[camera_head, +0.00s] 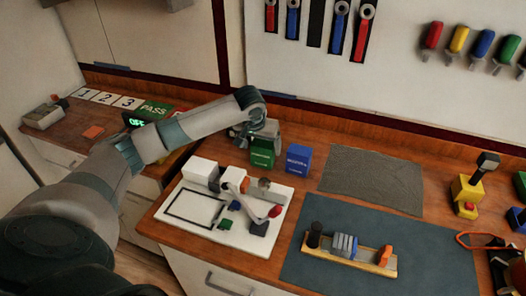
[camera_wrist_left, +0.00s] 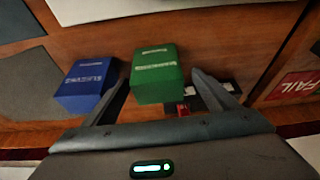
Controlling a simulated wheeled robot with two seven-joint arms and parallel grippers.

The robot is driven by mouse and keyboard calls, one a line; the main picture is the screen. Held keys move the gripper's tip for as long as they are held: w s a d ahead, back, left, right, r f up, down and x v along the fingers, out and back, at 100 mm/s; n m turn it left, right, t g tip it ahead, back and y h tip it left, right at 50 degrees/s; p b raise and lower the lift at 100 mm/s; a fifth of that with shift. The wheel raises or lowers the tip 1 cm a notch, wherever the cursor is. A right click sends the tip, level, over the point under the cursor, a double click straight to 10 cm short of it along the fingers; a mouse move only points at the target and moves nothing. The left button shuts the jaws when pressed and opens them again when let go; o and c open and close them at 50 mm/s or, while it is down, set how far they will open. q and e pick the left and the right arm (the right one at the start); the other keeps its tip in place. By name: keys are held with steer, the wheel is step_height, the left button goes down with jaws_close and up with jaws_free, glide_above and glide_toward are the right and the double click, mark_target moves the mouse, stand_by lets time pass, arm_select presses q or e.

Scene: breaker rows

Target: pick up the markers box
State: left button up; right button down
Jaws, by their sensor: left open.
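A green box (camera_head: 262,153) with a white label stands on the wooden bench beside a blue box (camera_head: 298,163), also labelled. The labels are too small or blurred to read surely, so I cannot tell which is the markers box. My left gripper (camera_head: 257,132) is at the green box, partly in front of its upper side. In the left wrist view the green box (camera_wrist_left: 157,75) shows between the two open fingers of my left gripper (camera_wrist_left: 161,80), with no clear contact. The blue box (camera_wrist_left: 87,85) is outside the left finger there.
A white board (camera_head: 185,222) with small parts lies in front of the boxes. A grey mat (camera_head: 374,178) is to their right. A dark mat (camera_head: 420,255) bears a wooden tray (camera_head: 345,259). Yellow tools (camera_head: 466,190) stand at the right; a tool wall (camera_head: 400,50) is behind.

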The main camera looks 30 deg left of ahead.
arm_select(q)
steer(key=shift+w+f, duration=0.1)
steer(key=shift+f, duration=0.2)
arm_select(e)
steer(key=shift+d, duration=0.25)
steer(key=shift+d+r, duration=0.1)
steer(key=shift+d+r, duration=0.1)
arm_select(q)
steer(key=shift+w+f+p, duration=0.35)
steer(key=shift+f+p, duration=0.15)
steer(key=shift+p, duration=0.1)
steer(key=p+x, duration=0.1)
steer(key=x, duration=0.2)
steer(key=shift+w, duration=0.15)
steer(key=shift+w+f, duration=0.15)
steer(key=shift+f, duration=0.25)
arm_select(e)
step_height(320, 180, up, 2)
steer(key=shift+r, duration=0.1)
steer(key=shift+a, duration=0.3)
